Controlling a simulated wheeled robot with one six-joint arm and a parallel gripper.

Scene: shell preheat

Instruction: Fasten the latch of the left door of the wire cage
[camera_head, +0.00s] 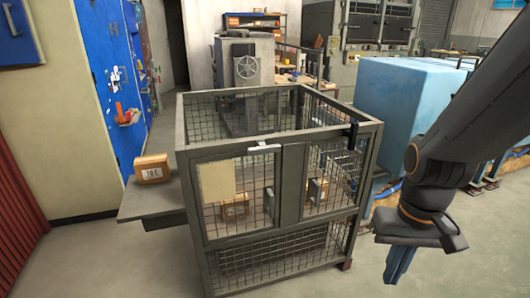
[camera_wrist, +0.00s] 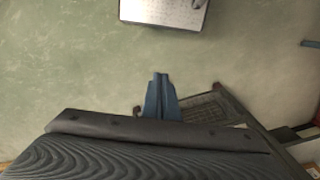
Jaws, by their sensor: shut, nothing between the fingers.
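The wire cage (camera_head: 292,182) stands in the middle of the head view, a dark grey frame with mesh panels. Its left door (camera_head: 243,215), on the front left, carries a cream sheet (camera_head: 217,182) and looks in line with the front. A pale bar, seemingly the latch (camera_head: 264,149), lies near the door's top right corner; I cannot tell whether it is fastened. My gripper (camera_head: 398,265) is shut and empty, pointing down to the right of the cage, apart from it. Its blue fingers also show together in the wrist view (camera_wrist: 160,90).
Cardboard boxes sit inside the cage, and another box (camera_head: 152,169) stands on a grey side shelf (camera_head: 140,203) at left. A large light-blue block (camera_head: 405,95) stands behind my arm. The floor before the cage is mostly clear. A pale plate (camera_wrist: 160,12) shows in the wrist view.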

